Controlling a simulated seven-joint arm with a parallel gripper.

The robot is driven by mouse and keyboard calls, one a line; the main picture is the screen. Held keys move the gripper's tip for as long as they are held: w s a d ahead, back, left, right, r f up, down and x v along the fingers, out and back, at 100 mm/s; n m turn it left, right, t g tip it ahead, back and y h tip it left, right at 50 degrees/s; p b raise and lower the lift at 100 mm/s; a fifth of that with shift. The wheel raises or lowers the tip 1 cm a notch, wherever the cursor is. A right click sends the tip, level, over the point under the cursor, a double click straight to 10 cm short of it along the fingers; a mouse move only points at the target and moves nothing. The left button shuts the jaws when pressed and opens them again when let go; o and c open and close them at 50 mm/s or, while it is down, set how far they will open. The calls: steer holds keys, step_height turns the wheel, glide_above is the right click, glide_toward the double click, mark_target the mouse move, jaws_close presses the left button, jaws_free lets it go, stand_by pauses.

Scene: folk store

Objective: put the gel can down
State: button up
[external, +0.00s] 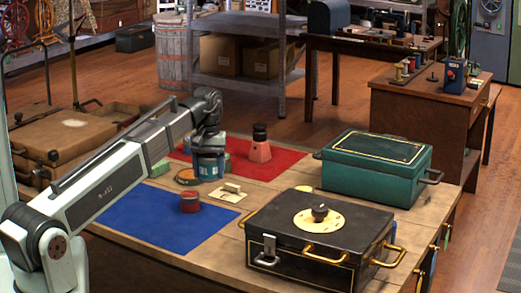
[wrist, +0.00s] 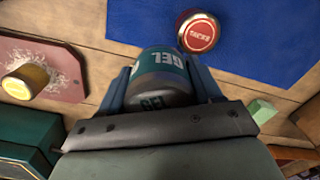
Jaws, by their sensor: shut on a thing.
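The gel can (external: 208,168) has a teal label with pale lettering. My gripper (wrist: 162,88) is shut on it, with one blue finger on each side, and the can also shows between the fingers in the wrist view (wrist: 160,70). In the external view my gripper (external: 208,160) is by the red mat's front left side, beyond the blue mat. I cannot tell whether the can's bottom touches the table.
A red tacks tin (external: 190,203) stands on the blue mat (external: 150,220). A red pot with a dark top (external: 260,150) stands on the red mat (external: 287,160).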

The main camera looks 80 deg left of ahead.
steer(key=s+a+n, duration=0.1)
steer(key=s+a, duration=0.4)
steer(key=a, duration=0.5)
steer(key=s+a+n, duration=0.2)
steer(key=s+a, duration=0.3)
steer(key=a, duration=0.5)
steer(key=s+a+n, duration=0.2)
steer(key=s+a, duration=0.3)
steer(key=a, duration=0.5)
steer(key=shift+s+a, duration=0.3)
steer(key=w+a+n, duration=0.1)
steer(key=a+n, duration=0.2)
steer(key=a, duration=1)
steer(key=shift+w+d+f+n, duration=0.1)
steer(key=shift+f+n, duration=0.35)
steer(key=shift+f, duration=1.1)
steer(key=shift+w+f+n, duration=0.1)
steer(key=shift+f+n, duration=0.4)
steer(key=shift+f, duration=1.05)
steer(key=shift+w+d+f+n, duration=0.1)
steer(key=shift+f+n, duration=0.35)
steer(key=shift+f, duration=1.1)
steer(key=shift+f, duration=0.15)
steer(key=o, duration=1.2)
steer(key=shift+c, duration=0.2)
step_height(320, 180, up, 12)
